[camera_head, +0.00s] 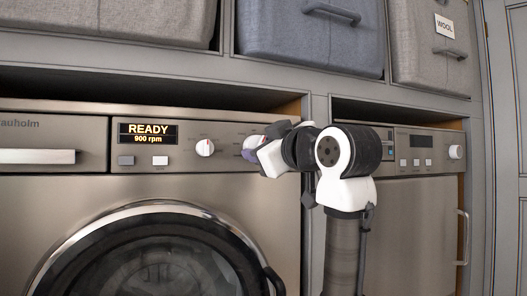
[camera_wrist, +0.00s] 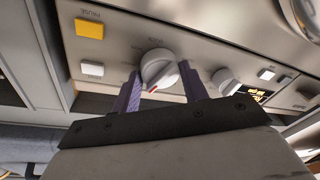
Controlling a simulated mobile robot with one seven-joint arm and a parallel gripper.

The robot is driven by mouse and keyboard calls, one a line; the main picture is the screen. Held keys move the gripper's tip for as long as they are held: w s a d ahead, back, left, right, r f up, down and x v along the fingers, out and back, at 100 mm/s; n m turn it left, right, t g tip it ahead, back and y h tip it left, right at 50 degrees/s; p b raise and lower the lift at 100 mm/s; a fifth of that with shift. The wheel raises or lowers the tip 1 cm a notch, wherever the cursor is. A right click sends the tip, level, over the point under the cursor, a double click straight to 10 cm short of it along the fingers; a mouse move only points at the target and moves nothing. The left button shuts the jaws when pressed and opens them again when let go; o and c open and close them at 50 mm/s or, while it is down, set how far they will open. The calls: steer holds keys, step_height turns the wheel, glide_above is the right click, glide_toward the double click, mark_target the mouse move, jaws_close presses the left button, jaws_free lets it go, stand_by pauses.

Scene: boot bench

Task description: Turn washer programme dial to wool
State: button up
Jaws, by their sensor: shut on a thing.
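The washer (camera_head: 80,196) has a front panel with a lit display (camera_head: 148,133) reading READY, 900 rpm. My gripper (camera_head: 253,146) is at the right end of this panel, in front of a dial that it mostly hides in the head view. In the wrist view, the round white dial (camera_wrist: 160,66) with a red pointer mark sits between the two purple fingers of my gripper (camera_wrist: 162,88), which is shut on it. The red mark points down and slightly left in that view. The printed labels around the dial are too small to read.
A second white knob (camera_head: 205,148) sits left of my gripper; it also shows in the wrist view (camera_wrist: 225,82). A yellow button (camera_wrist: 89,28) and a white button (camera_wrist: 92,69) are beside the dial. Another appliance (camera_head: 415,200) stands right. A bin labelled WOOL (camera_head: 430,75) is above.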

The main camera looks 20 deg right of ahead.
steer(key=m+h+b, duration=0.1)
steer(key=m, duration=0.6)
steer(key=m+h+b, duration=0.1)
steer(key=m, duration=0.6)
steer(key=m+t+h+b, duration=0.1)
steer(key=m, duration=0.6)
steer(key=shift+a+f+h, duration=0.1)
steer(key=shift+a+h, duration=0.15)
steer(key=shift+h, duration=0.15)
steer(key=o, duration=1)
steer(key=shift+s+a+f+b, duration=0.1)
steer(key=shift+s+f+b, duration=0.2)
steer(key=shift+s+b, duration=1.45)
steer(key=shift+s+a+f+b, duration=0.1)
steer(key=shift+s+f+b, duration=0.35)
steer(key=shift+s, duration=2.35)
steer(key=shift+s+a+f+b, duration=0.1)
steer(key=shift+s+b, duration=1.25)
steer(key=shift+s, duration=0.95)
